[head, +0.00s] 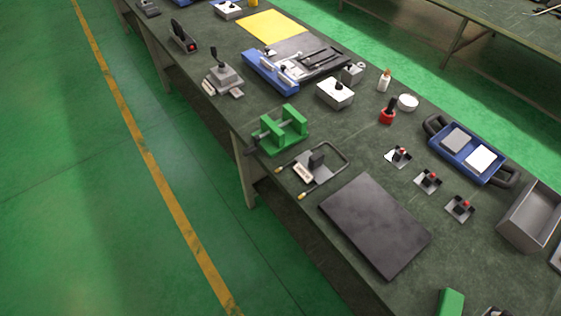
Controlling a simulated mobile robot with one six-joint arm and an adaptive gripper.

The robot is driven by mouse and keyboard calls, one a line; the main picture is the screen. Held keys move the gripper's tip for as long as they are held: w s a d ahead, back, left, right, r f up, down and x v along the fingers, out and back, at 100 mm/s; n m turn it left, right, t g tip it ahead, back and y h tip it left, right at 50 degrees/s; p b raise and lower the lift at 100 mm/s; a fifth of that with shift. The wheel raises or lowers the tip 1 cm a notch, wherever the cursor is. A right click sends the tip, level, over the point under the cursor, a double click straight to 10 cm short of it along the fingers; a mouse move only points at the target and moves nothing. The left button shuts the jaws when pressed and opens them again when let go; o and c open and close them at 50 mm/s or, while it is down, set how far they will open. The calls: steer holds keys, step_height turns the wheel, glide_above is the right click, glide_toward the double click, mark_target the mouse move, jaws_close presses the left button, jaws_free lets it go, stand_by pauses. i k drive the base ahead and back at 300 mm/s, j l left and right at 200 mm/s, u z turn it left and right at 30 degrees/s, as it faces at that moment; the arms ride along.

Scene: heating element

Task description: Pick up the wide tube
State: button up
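A thin grey tube bent into a wide U (345,151) lies on the dark green workbench (300,209), with brass-coloured ends toward the bench's front edge. It is the only clearly tube-like thing I can make out; I cannot tell for sure that it is the wide tube. A small dark block with a pale label (303,173) sits inside the bend. My gripper is not in view.
A green fixture (284,131) stands left of the bent tube, and a dark flat plate (375,225) lies to its right. Small stands with red tops (429,180), a blue case (466,152) and a grey open box (531,215) are farther right. Green floor (90,220) is clear in front.

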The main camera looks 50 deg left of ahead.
mark_target(310, 167)
steer(key=u, duration=1.65)
steer(key=i+j+z, duration=0.15)
steer(key=z, duration=1.2)
steer(key=j+z, duration=0.3)
steer(key=j, duration=0.5)
steer(key=j+z, duration=0.3)
steer(key=j, duration=0.5)
steer(key=k+j+z, duration=0.1)
steer(key=j+z, duration=0.2)
steer(key=j, duration=0.5)
